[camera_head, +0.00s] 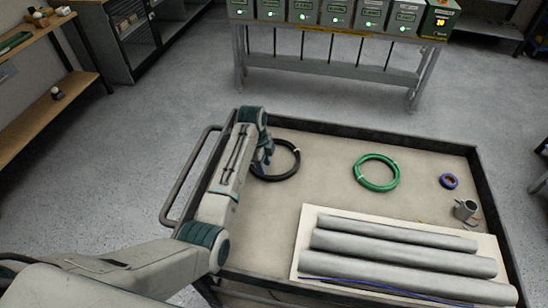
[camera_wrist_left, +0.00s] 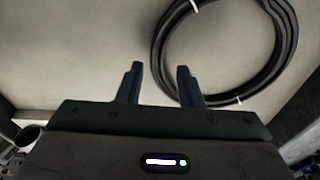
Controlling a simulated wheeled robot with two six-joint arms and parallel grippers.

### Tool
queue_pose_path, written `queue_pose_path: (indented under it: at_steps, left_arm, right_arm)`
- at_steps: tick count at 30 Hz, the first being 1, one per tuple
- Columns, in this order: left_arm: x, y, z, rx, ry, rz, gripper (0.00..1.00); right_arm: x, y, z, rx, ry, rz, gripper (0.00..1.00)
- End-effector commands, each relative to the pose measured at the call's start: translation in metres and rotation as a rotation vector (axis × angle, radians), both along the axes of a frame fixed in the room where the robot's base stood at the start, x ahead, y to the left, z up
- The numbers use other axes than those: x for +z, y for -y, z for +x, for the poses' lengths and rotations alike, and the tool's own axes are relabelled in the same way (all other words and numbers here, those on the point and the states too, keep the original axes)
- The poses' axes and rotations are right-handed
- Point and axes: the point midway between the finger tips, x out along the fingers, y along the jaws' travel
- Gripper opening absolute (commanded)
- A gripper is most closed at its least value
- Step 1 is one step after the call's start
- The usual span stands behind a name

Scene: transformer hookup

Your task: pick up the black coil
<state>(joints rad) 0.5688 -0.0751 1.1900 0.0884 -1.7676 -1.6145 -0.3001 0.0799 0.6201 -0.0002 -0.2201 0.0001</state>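The black coil (camera_head: 297,163) lies flat on the cart top at its left end, its left part hidden behind my left arm. It also shows in the left wrist view (camera_wrist_left: 289,40) as a thick ring with white ties, cut off at the top. My left gripper (camera_head: 266,158) is over the coil's left side in the head view. In the left wrist view its two fingers (camera_wrist_left: 160,72) stand apart with nothing held between them. The right finger overlaps the coil's lower left edge in the picture. The height above the coil is unclear. My right gripper is not in view.
The cart (camera_head: 400,134) has a raised dark rim. Bare surface separates the black and green coils.

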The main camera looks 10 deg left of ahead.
Motion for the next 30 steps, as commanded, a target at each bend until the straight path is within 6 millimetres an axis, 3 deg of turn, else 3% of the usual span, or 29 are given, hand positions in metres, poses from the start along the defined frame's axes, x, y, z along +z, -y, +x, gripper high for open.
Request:
queue_pose_path:
  at_steps: [9,17,22,30]
  left_arm:
    - [-0.038,0.006,0.002,0.001,-0.003,0.0,0.33]
    - [-0.041,0.006,0.002,0.001,-0.001,0.0,0.33]
    - [-0.041,0.006,0.002,0.001,-0.001,0.0,0.0]
    - [-0.041,0.006,0.002,0.001,-0.001,0.0,0.0]
  right_arm:
    - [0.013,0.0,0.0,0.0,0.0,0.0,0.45]
    - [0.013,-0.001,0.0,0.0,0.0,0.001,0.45]
    - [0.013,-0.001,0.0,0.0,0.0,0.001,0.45]
    - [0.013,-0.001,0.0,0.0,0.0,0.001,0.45]
